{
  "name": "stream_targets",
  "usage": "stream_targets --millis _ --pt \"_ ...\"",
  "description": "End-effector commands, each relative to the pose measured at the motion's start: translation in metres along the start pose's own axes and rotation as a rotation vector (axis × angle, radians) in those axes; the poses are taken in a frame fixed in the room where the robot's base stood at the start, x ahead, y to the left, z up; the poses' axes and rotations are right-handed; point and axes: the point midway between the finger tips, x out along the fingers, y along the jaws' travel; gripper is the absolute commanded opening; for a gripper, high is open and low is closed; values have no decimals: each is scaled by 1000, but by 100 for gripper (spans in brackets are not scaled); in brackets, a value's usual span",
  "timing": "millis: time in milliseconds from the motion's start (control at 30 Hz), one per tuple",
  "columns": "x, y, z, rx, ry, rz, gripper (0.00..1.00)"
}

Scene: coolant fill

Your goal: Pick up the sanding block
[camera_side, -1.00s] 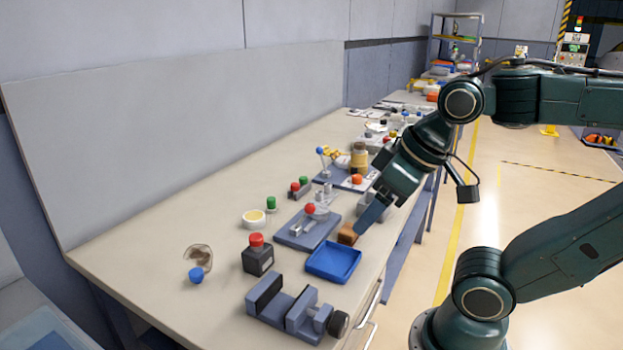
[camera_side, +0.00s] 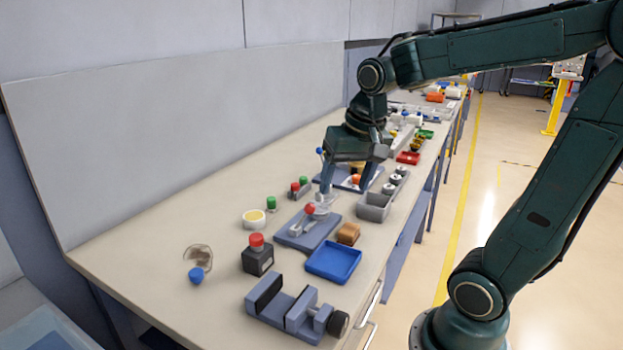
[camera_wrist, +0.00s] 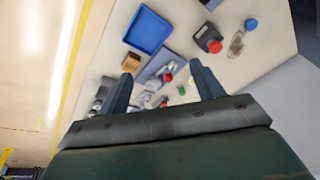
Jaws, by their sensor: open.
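The sanding block (camera_side: 348,233) is a small orange-brown block lying on the bench between the blue tray and the grey bin. It also shows in the wrist view (camera_wrist: 131,62), just beyond the left fingertip. My gripper (camera_side: 343,186) points down with its fingers spread, above and behind the block in the side view. In the wrist view my gripper (camera_wrist: 162,68) has a wide gap between its fingers. Nothing is held, and the block is outside the gap.
A blue tray (camera_side: 333,272) lies in front of the block. A grey-blue fixture (camera_side: 296,240) with a red knob is left of it, and a grey bin (camera_side: 373,212) is behind. Bare bench lies at the left.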

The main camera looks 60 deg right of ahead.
Motion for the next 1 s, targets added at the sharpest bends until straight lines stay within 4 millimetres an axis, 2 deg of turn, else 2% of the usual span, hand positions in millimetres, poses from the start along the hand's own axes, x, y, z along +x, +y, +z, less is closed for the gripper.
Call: stream_targets --millis 200,500,733,1000 --pt "27 20 -41 253 -64 61 66" --pt "71 62 -87 596 -140 144 66" --pt "99 92 -107 786 -178 190 66" --pt "107 101 -112 844 -188 204 66"
